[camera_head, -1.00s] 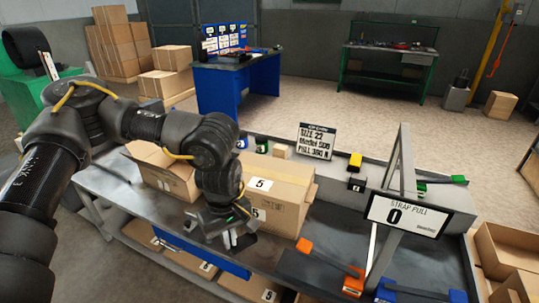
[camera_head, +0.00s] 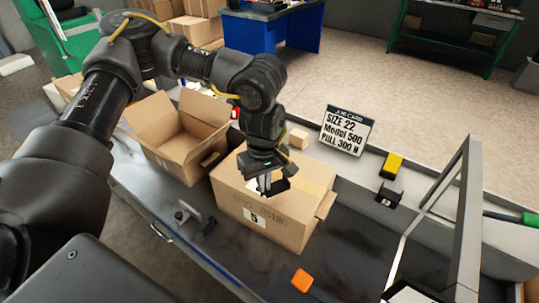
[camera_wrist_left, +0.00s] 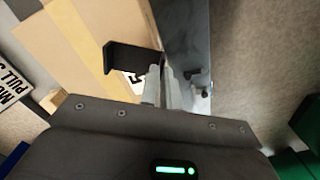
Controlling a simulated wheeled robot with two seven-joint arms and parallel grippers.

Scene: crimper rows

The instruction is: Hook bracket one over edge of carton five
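Carton five (camera_head: 266,222) is a closed brown box on the bench, with a "5" label on its front; it also shows in the left wrist view (camera_wrist_left: 60,50). My left gripper (camera_head: 266,184) points down over the carton's top, toward its front side. In the left wrist view its fingers (camera_wrist_left: 165,88) are close together on a part with a black end (camera_wrist_left: 130,57), which looks like bracket one. The fingers and arm partly hide it. I cannot tell whether the bracket touches the carton's edge. My right gripper is not in view.
An open carton (camera_head: 180,150) stands left of carton five.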

